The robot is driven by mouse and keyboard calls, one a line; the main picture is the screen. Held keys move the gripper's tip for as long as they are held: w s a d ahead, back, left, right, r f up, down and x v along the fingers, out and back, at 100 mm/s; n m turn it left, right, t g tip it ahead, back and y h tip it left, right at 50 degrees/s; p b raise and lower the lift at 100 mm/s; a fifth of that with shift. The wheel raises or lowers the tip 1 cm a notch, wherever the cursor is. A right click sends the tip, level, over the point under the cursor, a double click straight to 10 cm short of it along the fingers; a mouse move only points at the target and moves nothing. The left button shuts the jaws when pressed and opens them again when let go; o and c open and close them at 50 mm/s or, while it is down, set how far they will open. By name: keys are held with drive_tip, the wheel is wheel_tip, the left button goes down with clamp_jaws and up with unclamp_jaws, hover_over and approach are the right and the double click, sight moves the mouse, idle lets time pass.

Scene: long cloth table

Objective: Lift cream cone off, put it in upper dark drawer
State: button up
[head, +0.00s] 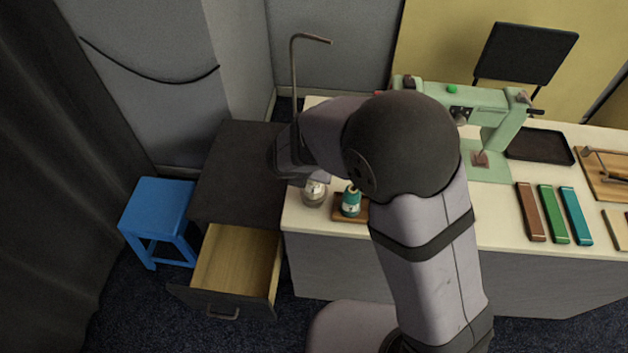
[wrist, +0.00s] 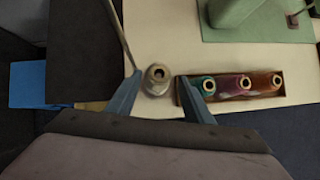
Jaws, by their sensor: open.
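The cream cone (head: 314,192) stands upright on the near left of the table, below the tall bent rod; my arm hides part of what is around it. In the wrist view the cone (wrist: 157,79) shows from above, between my gripper's fingers (wrist: 160,97). The fingers are open, one on each side, with visible gaps to the cone. In the head view my wrist hangs over the cone and the fingers are mostly hidden. The upper dark drawer (head: 222,303) is pulled out from the dark cabinet (head: 241,170), and its pale wooden inside looks empty.
A wooden rack (wrist: 262,98) with teal, dark red and brown spools stands close right of the cone. The bent rod (head: 294,72) rises behind it. A green sewing machine (head: 480,103) stands farther right. A blue stool (head: 158,205) is left of the cabinet.

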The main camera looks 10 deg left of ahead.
drive_tip(key=shift+x, duration=2.2)
drive_tip(key=shift+a, duration=0.1)
drive_tip(key=c, duration=0.9)
drive_tip(key=shift+r, duration=0.1)
drive_tip(key=shift+w+r, duration=0.1)
drive_tip(key=shift+r, duration=0.05)
wheel_tip(320, 180, up, 12)
drive_tip(key=p, duration=0.2)
drive_tip(key=s+a+b, duration=0.1)
drive_tip(key=s, duration=0.5)
drive_tip(key=s+a+b, duration=0.1)
drive_tip(key=s+b, duration=0.1)
drive_tip(key=s, duration=0.4)
drive_tip(key=s+a+b, duration=0.1)
drive_tip(key=s+b, duration=0.1)
drive_tip(key=s, duration=0.3)
drive_tip(key=shift+s+a, duration=0.25)
drive_tip(key=shift+s, duration=0.15)
